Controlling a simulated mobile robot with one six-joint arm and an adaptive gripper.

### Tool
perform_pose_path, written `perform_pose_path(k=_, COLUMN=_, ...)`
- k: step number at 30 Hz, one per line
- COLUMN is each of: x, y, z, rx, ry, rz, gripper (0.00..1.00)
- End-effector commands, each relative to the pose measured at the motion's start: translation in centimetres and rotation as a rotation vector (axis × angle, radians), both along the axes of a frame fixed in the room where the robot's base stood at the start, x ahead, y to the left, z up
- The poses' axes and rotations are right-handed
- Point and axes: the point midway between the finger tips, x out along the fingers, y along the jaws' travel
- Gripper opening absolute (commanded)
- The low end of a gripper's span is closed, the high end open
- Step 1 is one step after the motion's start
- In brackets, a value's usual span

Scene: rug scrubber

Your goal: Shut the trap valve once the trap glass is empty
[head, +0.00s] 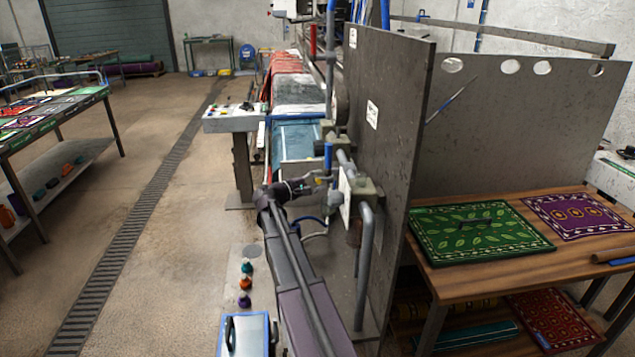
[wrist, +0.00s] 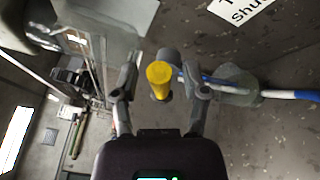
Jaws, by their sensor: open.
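In the wrist view, a yellow-capped knob (wrist: 159,78) lies between the two fingers of my gripper (wrist: 162,92). The fingers are open, with a visible gap on each side of the knob. I take the knob for the trap valve's handle, but the label that would confirm it is cut off. In the head view my gripper (head: 322,182) is beside the pipework at the grey panel, and the knob is too small to make out there. I cannot identify the trap glass in either view, so its contents cannot be told.
A white sign (wrist: 240,8) reading "Shu…" is cut off above. A blue and white hose (wrist: 285,95) runs to the right of my gripper. The grey panel (head: 385,130) stands close to the right, with a vertical pipe (head: 364,265). Small coloured bottles (head: 245,283) stand left of my arm.

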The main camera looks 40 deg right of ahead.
Motion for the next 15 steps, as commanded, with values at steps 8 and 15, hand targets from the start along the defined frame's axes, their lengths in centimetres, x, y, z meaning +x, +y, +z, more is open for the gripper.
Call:
perform_pose_path(k=8, x=-0.01, y=-0.06, z=0.0, rx=0.0, ry=0.0, rz=0.0, gripper=0.58)
perform_pose_path(k=15, x=-0.02, y=-0.06, z=0.0, rx=0.0, ry=0.0, rz=0.0, gripper=0.0)
